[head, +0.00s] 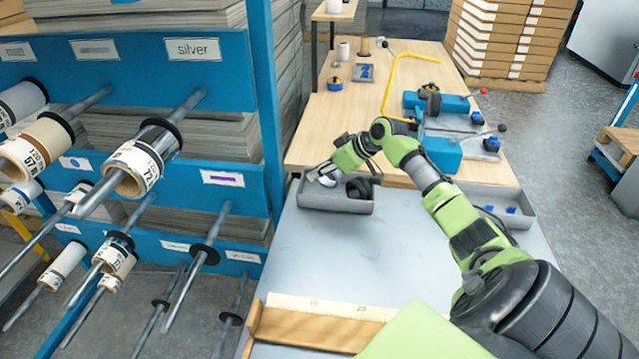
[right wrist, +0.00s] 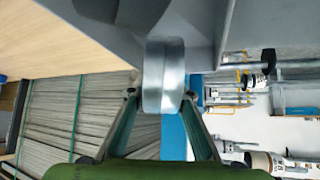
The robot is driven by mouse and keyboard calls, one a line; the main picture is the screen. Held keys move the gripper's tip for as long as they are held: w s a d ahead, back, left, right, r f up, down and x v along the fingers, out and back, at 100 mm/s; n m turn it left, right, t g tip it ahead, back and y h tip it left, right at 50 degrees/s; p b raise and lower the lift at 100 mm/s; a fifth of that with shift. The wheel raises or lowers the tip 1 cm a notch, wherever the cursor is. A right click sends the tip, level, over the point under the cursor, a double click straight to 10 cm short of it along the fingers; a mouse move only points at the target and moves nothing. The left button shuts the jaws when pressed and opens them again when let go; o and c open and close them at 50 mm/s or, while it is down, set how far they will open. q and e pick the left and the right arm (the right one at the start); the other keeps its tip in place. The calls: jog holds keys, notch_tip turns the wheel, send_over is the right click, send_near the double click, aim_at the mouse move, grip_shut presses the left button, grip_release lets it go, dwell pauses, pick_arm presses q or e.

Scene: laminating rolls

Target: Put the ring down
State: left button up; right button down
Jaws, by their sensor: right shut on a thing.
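My right gripper (head: 322,171) is over the left end of a small grey open bin (head: 338,203) on the work table. It is shut on a silver-grey ring (right wrist: 163,75), which sits between the two fingertips in the right wrist view. The ring's far end is close to a grey surface of the bin; I cannot tell whether they touch. In the head view only a small pale part of it shows by the fingertips. Black rings (head: 360,186) lie in the right part of the bin. My left gripper is not in view.
A blue rack (head: 222,185) with metal rods carrying rolls and black rings stands at the left. A second grey bin (head: 522,212) with blue pieces is at the right. A wooden ruler stop (head: 320,328) lies at the front. The grey tabletop (head: 350,255) between is clear.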

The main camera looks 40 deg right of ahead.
aim_at(323, 178)
notch_tip(323, 178, down, 3)
jog(key=b, duration=0.3)
jog(key=shift+d+f, duration=0.1)
jog(key=shift+f, duration=0.1)
jog(key=shift+r, duration=0.1)
jog(key=c, duration=2.1)
grip_release()
jog(key=shift+f, duration=0.2)
jog(key=shift+r, duration=0.15)
